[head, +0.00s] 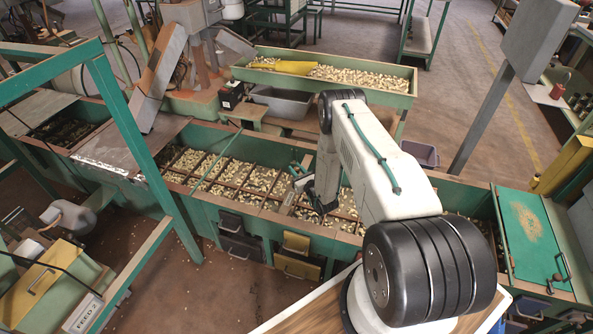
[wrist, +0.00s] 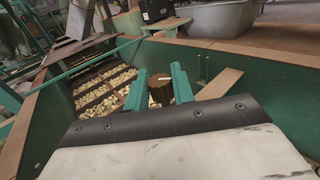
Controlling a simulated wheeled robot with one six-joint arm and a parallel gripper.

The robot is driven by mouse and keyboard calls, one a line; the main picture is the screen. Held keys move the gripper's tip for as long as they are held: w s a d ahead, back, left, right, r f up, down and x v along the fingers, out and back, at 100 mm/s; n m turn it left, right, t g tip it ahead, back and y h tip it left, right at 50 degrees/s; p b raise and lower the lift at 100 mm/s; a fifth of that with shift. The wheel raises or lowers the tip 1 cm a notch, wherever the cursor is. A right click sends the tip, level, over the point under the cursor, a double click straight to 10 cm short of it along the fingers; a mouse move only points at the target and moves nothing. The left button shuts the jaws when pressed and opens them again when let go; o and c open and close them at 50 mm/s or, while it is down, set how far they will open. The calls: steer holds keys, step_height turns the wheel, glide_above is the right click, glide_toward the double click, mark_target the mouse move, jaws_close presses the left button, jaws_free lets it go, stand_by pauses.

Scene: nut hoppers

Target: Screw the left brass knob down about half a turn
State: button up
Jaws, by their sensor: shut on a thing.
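In the wrist view a dark brown-brass knob (wrist: 160,89) stands between the two teal fingers of my gripper (wrist: 159,86). The fingers sit on either side of it, and my gripper is shut on it. The knob's lower part is hidden behind the gripper body. In the head view my gripper (head: 300,172) is small, over the long green hopper (head: 198,200) with nuts. I cannot make out the knob there, nor any turn mark on it.
A green trough (head: 400,100) of nuts with a yellow scoop (head: 297,67) stands behind the hopper. A grey tub (head: 281,103) is in front of that trough. A green frame (head: 140,140) rises at left. A green lid (head: 530,235) covers the hopper's right end.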

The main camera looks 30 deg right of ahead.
steer(key=shift+m+h, duration=0.4)
steer(key=shift+h, duration=0.2)
steer(key=o, duration=0.9)
steer(key=shift+s+a, duration=0.2)
steer(key=shift+s, duration=1.75)
steer(key=shift+s+a, duration=0.15)
steer(key=shift+s, duration=1.75)
